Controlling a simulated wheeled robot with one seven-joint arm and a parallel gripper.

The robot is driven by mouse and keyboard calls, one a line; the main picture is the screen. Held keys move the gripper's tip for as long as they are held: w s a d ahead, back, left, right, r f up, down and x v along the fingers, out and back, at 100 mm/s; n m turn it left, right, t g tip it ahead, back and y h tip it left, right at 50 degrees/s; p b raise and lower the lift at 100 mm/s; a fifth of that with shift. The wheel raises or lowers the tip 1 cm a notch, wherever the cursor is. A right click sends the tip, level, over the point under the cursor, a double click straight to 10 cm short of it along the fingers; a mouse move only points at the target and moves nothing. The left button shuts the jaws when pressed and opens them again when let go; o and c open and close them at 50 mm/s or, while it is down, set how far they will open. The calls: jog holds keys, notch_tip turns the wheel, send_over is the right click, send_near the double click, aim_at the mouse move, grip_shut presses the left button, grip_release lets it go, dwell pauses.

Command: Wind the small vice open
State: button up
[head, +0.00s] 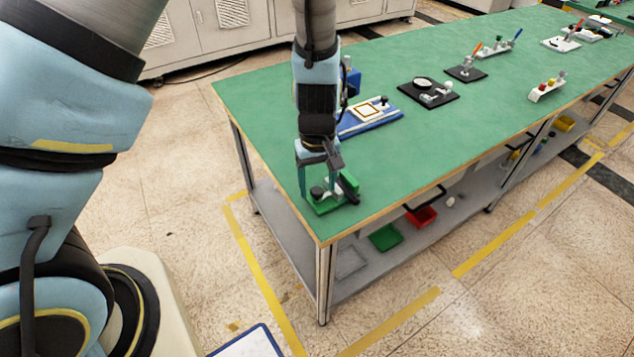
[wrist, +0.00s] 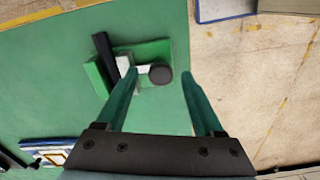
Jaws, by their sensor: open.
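The small vice (head: 325,207) is green and sits near the front left corner of the green bench. It also shows in the wrist view (wrist: 152,50), with pale metal parts, a round dark knob (wrist: 160,75) and a long black bar (wrist: 104,50) at its left. My gripper (head: 319,180) points down over the vice. In the wrist view my gripper (wrist: 159,73) is open, its two teal fingers on either side of the knob with gaps. I cannot tell whether the fingertips are level with the knob. In the head view the fingers partly hide the vice.
The green bench top (head: 258,112) is bare around the vice. A blue fixture (head: 376,120) stands behind my gripper, with a black plate (head: 446,99) of parts further right. A lower shelf holds a green tray (head: 386,237) and a red bin (head: 422,216).

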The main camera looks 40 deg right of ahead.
aim_at(316, 189)
notch_tip(316, 189, up, 11)
jog(key=b, duration=0.1)
dwell(0.6)
jog(key=shift+f, duration=0.15)
notch_tip(316, 189, down, 11)
jog(key=m+b, duration=0.6)
jog(key=m, duration=1.5)
jog(key=shift+a, duration=0.1)
